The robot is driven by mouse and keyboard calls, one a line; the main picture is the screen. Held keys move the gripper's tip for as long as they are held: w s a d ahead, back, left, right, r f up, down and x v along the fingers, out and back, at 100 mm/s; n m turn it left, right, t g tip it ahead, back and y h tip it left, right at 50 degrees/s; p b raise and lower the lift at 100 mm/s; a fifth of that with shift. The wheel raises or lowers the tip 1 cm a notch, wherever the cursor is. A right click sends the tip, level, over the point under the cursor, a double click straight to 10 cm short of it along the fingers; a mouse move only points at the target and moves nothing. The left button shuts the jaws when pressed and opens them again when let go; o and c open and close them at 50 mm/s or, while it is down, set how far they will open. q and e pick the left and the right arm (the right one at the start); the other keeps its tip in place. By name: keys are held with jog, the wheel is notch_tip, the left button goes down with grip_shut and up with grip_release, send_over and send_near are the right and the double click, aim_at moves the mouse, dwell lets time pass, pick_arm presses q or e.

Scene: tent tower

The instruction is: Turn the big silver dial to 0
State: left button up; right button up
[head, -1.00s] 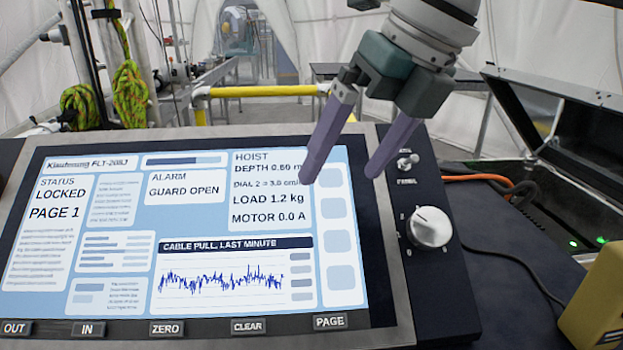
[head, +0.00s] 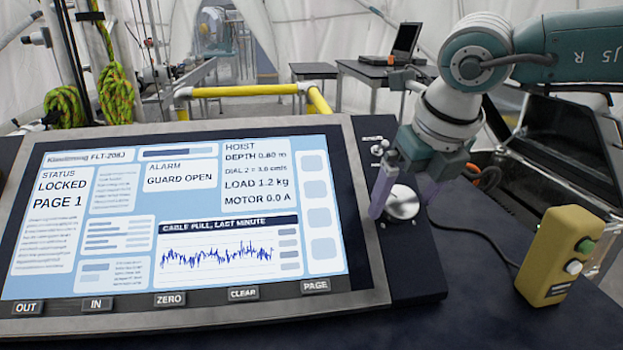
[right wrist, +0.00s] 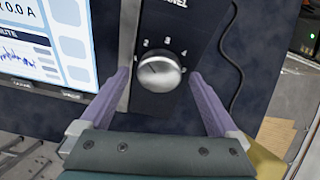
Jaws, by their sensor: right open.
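The big silver dial (head: 402,203) sits on the dark panel strip to the right of the screen. In the right wrist view the dial (right wrist: 160,72) is round and silvery, with the numbers 2, 3 and 4 printed around its upper side. A thin mark shows on its face; I cannot tell surely which number it points to. My right gripper (head: 405,207) is open, with its purple fingers on either side of the dial. In the right wrist view the fingers (right wrist: 160,76) show gaps on both sides of the dial. My left gripper is not in view.
The screen (head: 185,215) reads LOCKED, PAGE 1 and GUARD OPEN. Buttons such as PAGE (head: 315,286) line its lower edge. A toggle switch (head: 378,149) is just above the dial. A yellow box with buttons (head: 556,255) stands to the right on the dark surface.

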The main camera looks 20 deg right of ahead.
jog(key=c, duration=1.4)
jog(key=shift+f, duration=0.1)
